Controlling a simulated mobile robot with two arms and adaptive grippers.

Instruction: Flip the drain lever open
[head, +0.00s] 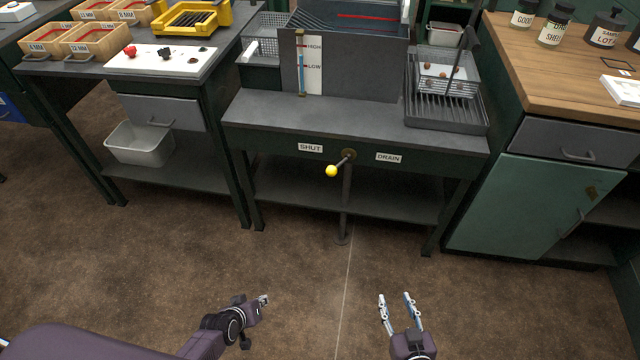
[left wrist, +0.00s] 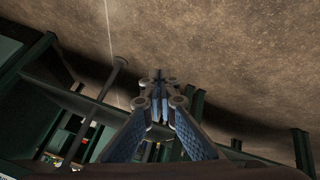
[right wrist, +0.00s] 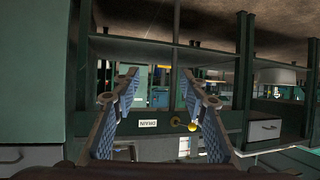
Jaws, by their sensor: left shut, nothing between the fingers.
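The drain lever (head: 342,163) is a short rod on a round brass pivot on the front rail of the middle bench. Its yellow ball knob (head: 331,171) points down and left, toward the SHUT label (head: 310,148) and away from the DRAIN label (head: 389,157). The knob also shows in the right wrist view (right wrist: 192,127), between the fingers but well beyond them. My left gripper (head: 263,299) is shut and empty, low over the floor and left of the lever. My right gripper (head: 396,298) is open and empty, below and right of the lever.
The middle bench (head: 350,125) has a lower shelf and a vertical pipe under the lever. A wire basket tray (head: 447,103) stands on its right. A green cabinet (head: 535,200) is at right and a side table (head: 165,180) at left. The floor before the bench is clear.

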